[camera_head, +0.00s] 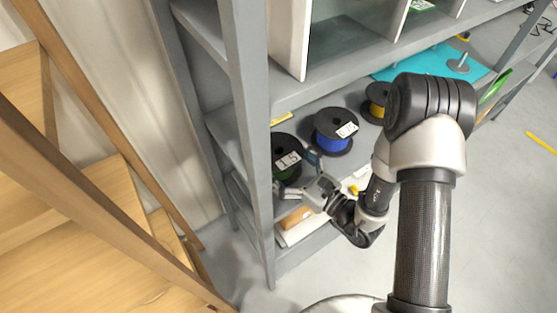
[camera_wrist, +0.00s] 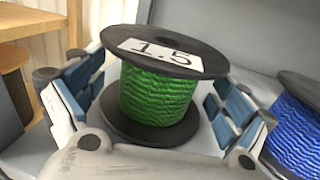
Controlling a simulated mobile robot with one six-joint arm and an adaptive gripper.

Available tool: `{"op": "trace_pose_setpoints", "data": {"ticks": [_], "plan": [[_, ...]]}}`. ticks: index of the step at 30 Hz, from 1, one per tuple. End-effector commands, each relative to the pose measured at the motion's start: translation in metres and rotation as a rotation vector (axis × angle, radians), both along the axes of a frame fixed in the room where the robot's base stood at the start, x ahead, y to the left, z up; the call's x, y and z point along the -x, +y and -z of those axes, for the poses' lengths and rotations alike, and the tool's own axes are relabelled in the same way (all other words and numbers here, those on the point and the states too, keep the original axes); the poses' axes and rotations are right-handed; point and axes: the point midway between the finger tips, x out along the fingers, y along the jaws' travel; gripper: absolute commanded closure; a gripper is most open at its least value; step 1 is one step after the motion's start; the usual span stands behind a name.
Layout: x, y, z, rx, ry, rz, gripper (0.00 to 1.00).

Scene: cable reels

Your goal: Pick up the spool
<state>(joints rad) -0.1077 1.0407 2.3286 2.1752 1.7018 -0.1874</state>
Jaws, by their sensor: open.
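A spool with black flanges and green cable (camera_wrist: 155,95) stands upright on the shelf, with a white label reading 1.5 on its top flange. In the head view the green spool (camera_head: 287,150) stands at the left end of the shelf, partly hidden by my gripper. My gripper (camera_head: 300,170) is open at its front. In the wrist view my gripper (camera_wrist: 160,110) has one blue-padded finger on each side of the spool, with a gap visible at the cable. Whether a finger touches the flanges I cannot tell.
A spool of blue cable (camera_head: 333,132) stands close to the right, also in the wrist view (camera_wrist: 296,125). A yellow spool (camera_head: 376,100) is further along. A grey shelf post (camera_head: 254,150) rises just left of my gripper. Wooden stairs (camera_head: 80,210) are at the left.

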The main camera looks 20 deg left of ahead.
Motion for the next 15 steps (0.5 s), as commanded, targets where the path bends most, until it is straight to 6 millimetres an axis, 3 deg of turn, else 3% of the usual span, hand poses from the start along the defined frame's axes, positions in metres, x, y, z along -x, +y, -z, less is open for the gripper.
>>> {"op": "trace_pose_setpoints", "data": {"ticks": [3,10,15], "plan": [[-0.005,0.0099,0.0001,0.0,-0.001,-0.001,0.06],[-0.0067,0.0109,-0.0004,0.0,0.001,0.002,0.06],[-0.0065,0.0108,-0.0004,0.0,0.001,0.002,0.16]]}}
